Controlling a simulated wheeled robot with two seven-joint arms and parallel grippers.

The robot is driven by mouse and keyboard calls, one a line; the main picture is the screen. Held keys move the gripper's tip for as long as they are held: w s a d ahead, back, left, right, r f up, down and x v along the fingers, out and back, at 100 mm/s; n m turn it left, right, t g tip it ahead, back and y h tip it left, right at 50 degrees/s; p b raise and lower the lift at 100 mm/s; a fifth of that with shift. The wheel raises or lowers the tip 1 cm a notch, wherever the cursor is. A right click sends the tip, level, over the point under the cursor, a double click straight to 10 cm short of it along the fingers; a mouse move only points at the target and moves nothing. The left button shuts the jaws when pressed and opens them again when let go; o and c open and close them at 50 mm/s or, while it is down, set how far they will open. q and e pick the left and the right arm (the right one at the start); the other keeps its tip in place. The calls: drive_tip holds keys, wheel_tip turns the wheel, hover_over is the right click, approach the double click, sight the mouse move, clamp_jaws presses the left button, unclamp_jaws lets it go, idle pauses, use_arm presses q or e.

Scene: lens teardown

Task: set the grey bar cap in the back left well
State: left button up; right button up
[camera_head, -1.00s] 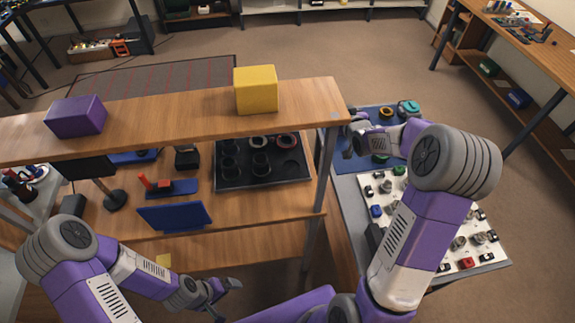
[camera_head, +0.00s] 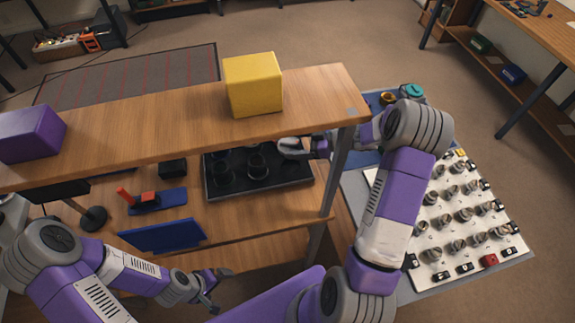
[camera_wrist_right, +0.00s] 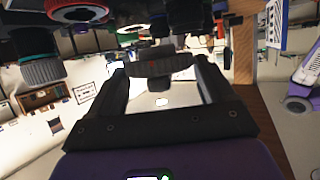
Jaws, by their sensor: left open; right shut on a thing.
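My right gripper (camera_head: 297,147) reaches in under the upper shelf, over the back right part of the black tray (camera_head: 262,188). In the right wrist view its fingers (camera_wrist_right: 155,88) are shut on a dark ridged disc (camera_wrist_right: 148,67), seen edge-on, which I take to be the grey bar cap. The head view does not show the cap clearly. Dark round parts (camera_head: 257,165) stand in the tray. The shelf and my gripper hide its back wells, so I cannot see the back left well clearly. My left gripper (camera_head: 213,284) is open and empty, low in front of the bench.
The upper shelf (camera_head: 180,119) with a yellow block (camera_head: 253,84) and purple block (camera_head: 30,133) overhangs the tray. A shelf post (camera_head: 337,170) stands right of it. In the wrist view, a grey ridged part (camera_wrist_right: 42,70) and red-ringed part (camera_wrist_right: 78,9) are close by.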

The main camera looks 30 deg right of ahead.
sight(298, 169)
drive_tip(key=shift+s+d+f, duration=0.15)
drive_tip(key=shift+d+f, duration=0.05)
wheel_tip(298, 169, down, 10)
drive_tip(key=b, duration=0.3)
drive_tip(key=shift+r, duration=0.2)
drive_tip(key=shift+f, duration=0.1)
drive_tip(key=o, duration=0.9)
drive_tip(key=shift+s+d+r, duration=0.1)
drive_tip(key=shift+r, duration=0.1)
drive_tip(key=p+v, duration=0.2)
drive_tip(key=v, duration=0.9)
drive_tip(key=shift+s+d+r, duration=0.15)
drive_tip(key=shift+s+d, duration=0.05)
drive_tip(key=shift+s, duration=0.05)
